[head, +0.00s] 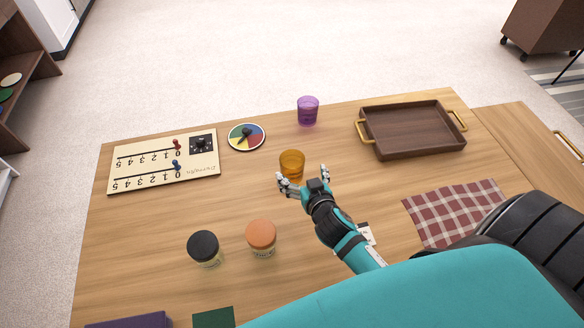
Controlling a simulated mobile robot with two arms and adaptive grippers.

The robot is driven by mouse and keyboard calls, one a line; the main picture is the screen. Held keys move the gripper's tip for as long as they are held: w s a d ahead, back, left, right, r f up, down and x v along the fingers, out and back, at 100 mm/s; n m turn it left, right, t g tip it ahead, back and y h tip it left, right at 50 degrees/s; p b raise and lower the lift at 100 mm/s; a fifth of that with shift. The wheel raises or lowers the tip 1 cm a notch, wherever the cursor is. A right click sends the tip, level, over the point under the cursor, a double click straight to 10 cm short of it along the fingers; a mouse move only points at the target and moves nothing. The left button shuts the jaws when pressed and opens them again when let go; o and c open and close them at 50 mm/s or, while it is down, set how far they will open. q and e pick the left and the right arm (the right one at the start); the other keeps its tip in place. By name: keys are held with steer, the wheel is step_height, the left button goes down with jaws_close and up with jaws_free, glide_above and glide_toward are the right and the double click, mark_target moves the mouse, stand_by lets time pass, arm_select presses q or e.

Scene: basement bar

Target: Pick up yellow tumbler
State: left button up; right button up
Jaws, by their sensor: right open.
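The yellow tumbler (292,164), an amber see-through cup, stands upright near the middle of the wooden table (140,222). My right gripper (303,179) is open just in front of it, with its fingers spread toward the cup's near side. One finger is at the lower left of the cup and the other at its lower right. I cannot tell whether they touch it. My left gripper does not show.
A purple tumbler (308,111) stands behind. A brown tray (414,131) with brass handles is at the back right. A score board (163,161) and a colour spinner (246,137) lie at left. A black-lidded jar (204,249) and an orange-lidded jar (261,239) stand in front. A checked cloth (455,212) lies right.

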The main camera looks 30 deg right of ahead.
mark_target(298, 169)
steer(key=x, duration=0.2)
steer(key=shift+w+f, duration=0.15)
steer(key=shift+w, duration=0.2)
steer(key=shift+w+d, duration=0.1)
steer(key=shift+w, duration=0.25)
steer(key=p+x, duration=0.1)
steer(key=x, duration=0.4)
steer(key=c, duration=1.7)
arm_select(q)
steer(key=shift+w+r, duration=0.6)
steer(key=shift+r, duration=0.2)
arm_select(e)
steer(key=shift+c, duration=0.4)
steer(key=shift+r, duration=0.25)
